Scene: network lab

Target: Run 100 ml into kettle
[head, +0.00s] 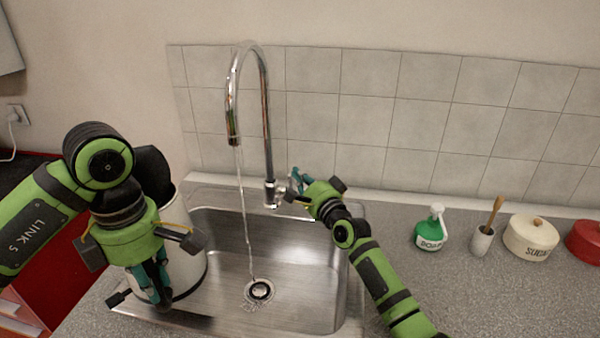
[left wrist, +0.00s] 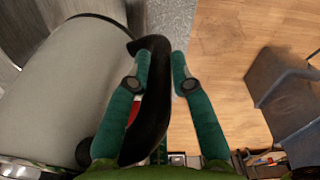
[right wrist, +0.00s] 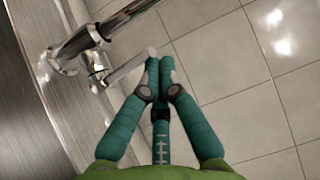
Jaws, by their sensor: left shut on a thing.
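The kettle (head: 190,245) is a pale cylinder with a black top, at the left side of the sink and partly hidden by my left arm. My left gripper (head: 160,285) is shut on its black handle (left wrist: 152,100). The chrome tap (head: 268,130) is running. A thin stream of water (head: 243,200) falls to the right of the kettle into the sink, near the drain (head: 259,290). My right gripper (head: 297,180) is at the tap's lever (right wrist: 130,68). Its fingertips are together, beside the lever's end; whether they touch it is unclear. The kettle's inside is hidden.
The steel sink (head: 310,265) is otherwise empty. On the counter to the right stand a green soap bottle (head: 431,230), a cup with a brush (head: 482,240), a cream sugar tin (head: 530,238) and a red tin (head: 585,242). A tiled wall (head: 420,120) rises behind.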

